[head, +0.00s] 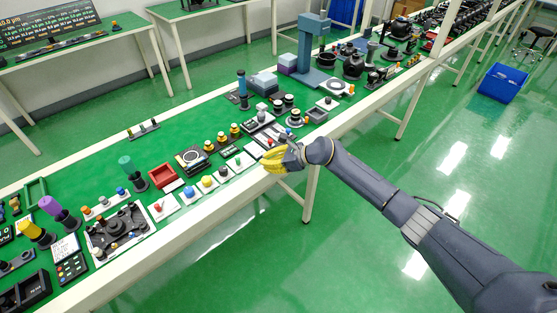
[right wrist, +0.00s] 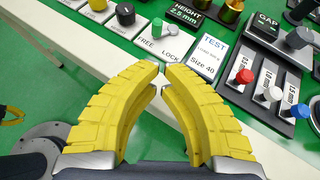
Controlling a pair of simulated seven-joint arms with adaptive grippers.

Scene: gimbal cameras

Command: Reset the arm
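My right arm (head: 385,202) reaches in from the lower right in the head view. Its gripper (head: 268,160) has yellow fingers and is over the front edge of the green-topped bench (head: 110,163). In the right wrist view the two yellow fingers of the right gripper (right wrist: 162,75) curve toward each other with a narrow gap at the tips. Nothing shows between them. The fingertips are close to a white card marked TEST (right wrist: 212,57) and a panel marked FREE and LOCK (right wrist: 160,40).
A red tray (head: 163,177), a blue-grey column stand (head: 310,50) and several knobs and gauges crowd the bench. The green floor (head: 400,140) in front is clear near the arm. A blue bin (head: 502,82) stands farther back.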

